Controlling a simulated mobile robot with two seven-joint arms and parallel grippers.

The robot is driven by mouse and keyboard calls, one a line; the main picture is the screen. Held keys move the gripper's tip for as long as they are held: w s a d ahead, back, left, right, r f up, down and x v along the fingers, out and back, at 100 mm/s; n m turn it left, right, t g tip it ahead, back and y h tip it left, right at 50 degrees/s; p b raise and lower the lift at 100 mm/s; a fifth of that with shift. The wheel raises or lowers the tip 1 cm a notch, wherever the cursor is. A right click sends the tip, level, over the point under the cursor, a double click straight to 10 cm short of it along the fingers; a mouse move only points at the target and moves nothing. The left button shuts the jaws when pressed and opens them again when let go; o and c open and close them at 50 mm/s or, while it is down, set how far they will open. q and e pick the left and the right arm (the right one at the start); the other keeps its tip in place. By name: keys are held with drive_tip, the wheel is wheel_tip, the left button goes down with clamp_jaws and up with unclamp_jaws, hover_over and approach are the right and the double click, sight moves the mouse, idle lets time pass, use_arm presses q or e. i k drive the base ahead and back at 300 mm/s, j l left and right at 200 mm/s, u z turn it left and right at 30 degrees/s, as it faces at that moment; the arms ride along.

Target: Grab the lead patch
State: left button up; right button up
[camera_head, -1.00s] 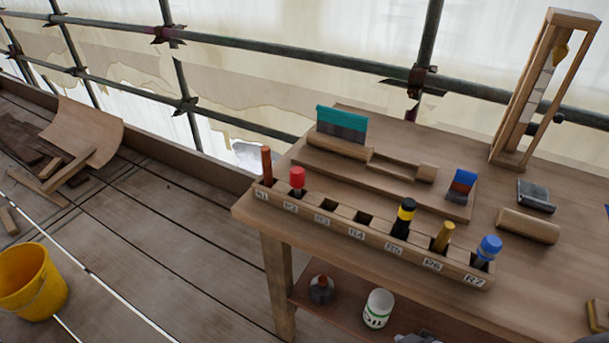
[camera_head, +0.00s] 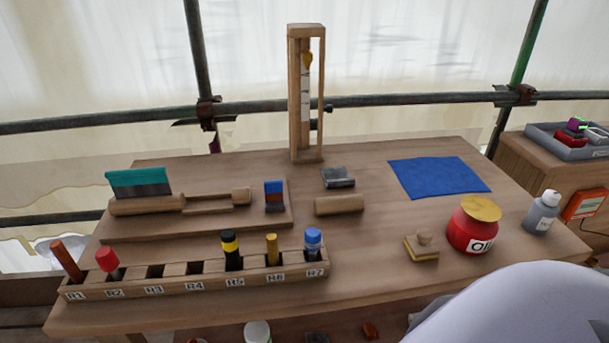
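A small dark grey metallic piece (camera_head: 338,178) lies on the wooden workbench (camera_head: 370,230), in its middle behind a wooden cylinder (camera_head: 339,205). It looks like a bent sheet and may be the lead patch, but I cannot tell for certain. Neither of my grippers is in view. A pale rounded part of my own body covers the lower right of the view.
A labelled rack (camera_head: 190,276) with several tools runs along the front left. Behind it is a board (camera_head: 195,222) with a teal-topped tool (camera_head: 138,183). A tall wooden frame (camera_head: 293,95) stands at the back. A blue cloth (camera_head: 440,177), red pot (camera_head: 472,232) and grey bottle (camera_head: 541,214) are right.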

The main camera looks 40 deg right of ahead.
sight(335, 176)
drive_tip(key=z, duration=0.95)
